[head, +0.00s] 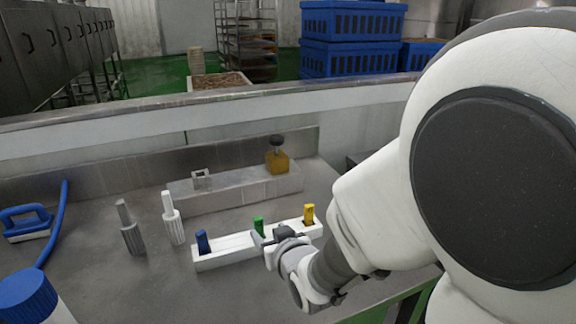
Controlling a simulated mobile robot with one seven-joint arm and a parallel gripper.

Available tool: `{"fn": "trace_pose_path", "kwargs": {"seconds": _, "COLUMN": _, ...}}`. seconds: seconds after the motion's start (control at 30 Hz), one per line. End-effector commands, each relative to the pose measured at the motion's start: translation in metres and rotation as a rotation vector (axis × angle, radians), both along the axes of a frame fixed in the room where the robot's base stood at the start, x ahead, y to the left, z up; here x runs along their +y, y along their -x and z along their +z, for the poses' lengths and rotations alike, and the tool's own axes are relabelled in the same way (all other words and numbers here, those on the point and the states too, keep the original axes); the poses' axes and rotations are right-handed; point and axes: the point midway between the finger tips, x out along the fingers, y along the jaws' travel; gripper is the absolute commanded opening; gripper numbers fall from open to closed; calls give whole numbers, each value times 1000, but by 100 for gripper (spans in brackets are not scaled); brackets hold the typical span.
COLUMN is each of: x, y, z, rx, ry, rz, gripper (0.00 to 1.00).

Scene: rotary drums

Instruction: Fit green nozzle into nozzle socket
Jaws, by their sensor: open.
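The green nozzle (259,223) stands upright in the middle of the white rack (226,256), between a blue nozzle (202,241) and a yellow nozzle (308,214). My gripper (264,238) is open, right at the green nozzle on its near side. The fingers hide the nozzle's lower part, and I cannot tell whether they touch it. A long grey block (235,198) lies behind the rack. It has a small grey bracket (201,179) on its left end and an amber part with a dark knob (277,157) on its right end. I cannot tell for sure which is the nozzle socket.
A grey bottle (131,232) and a white bottle (173,220) stand left of the rack. A blue brush (27,222), a blue hose (55,225) and a blue-capped container (30,298) are at the far left. A raised metal wall (130,164) bounds the table's back.

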Motion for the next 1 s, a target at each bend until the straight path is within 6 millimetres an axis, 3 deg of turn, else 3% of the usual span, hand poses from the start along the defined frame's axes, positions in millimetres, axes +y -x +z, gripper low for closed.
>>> {"fn": "trace_pose_path", "kwargs": {"seconds": 0.23, "x": 2, "y": -4, "z": -1, "rx": 6, "ry": 0, "rz": 6, "gripper": 64}}
{"fn": "trace_pose_path", "kwargs": {"seconds": 0.5, "x": 19, "y": -38, "z": -21, "rx": 4, "ry": -3, "rz": 7, "gripper": 64}}
{"fn": "trace_pose_path", "kwargs": {"seconds": 0.77, "x": 26, "y": -49, "z": -26, "rx": 3, "ry": -2, "rz": 8, "gripper": 64}}
{"fn": "trace_pose_path", "kwargs": {"seconds": 1.0, "x": 43, "y": -72, "z": -39, "rx": 2, "ry": -2, "rz": 7, "gripper": 64}}
